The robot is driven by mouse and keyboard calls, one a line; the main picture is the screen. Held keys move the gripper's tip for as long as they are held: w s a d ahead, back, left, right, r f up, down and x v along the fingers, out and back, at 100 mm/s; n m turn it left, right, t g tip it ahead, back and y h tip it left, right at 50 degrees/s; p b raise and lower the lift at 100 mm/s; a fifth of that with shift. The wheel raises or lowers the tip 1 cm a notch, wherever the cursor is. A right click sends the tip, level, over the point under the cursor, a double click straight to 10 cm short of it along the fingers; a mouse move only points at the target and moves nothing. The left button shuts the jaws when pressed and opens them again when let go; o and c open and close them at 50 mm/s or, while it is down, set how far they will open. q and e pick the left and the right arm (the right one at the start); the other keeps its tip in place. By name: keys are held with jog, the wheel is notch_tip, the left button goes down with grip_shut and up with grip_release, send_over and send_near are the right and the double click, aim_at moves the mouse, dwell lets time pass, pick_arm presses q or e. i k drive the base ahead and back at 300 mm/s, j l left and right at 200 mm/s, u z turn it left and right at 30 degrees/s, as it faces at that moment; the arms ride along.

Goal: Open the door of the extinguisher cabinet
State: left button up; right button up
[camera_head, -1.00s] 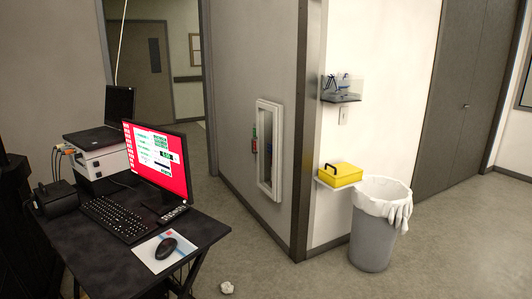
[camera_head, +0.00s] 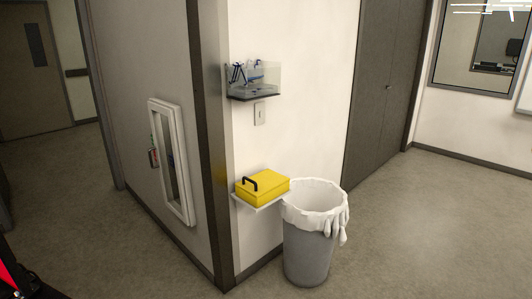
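The extinguisher cabinet (camera_head: 184,160) is a tall white-framed box on the grey wall, left of the dark corner post. I see it at an angle, with a narrow glass panel inside the frame. Its door looks shut. A small red and green item (camera_head: 154,153) shows at its left edge; I cannot tell whether it is inside or attached.
A grey bin (camera_head: 308,255) with a white liner stands right of the corner post. A yellow box (camera_head: 263,187) sits on a low shelf beside it, below a clear wall holder (camera_head: 253,82). The floor (camera_head: 110,235) left of the cabinet is open.

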aim_at(152, 106)
jog(key=i+l+u, duration=0.15)
jog(key=i, duration=0.5)
jog(key=i+l+u, duration=0.1)
jog(key=i, duration=0.55)
jog(key=i+j+u, duration=0.1)
jog(key=i+u, duration=0.7)
jog(key=i, duration=0.15)
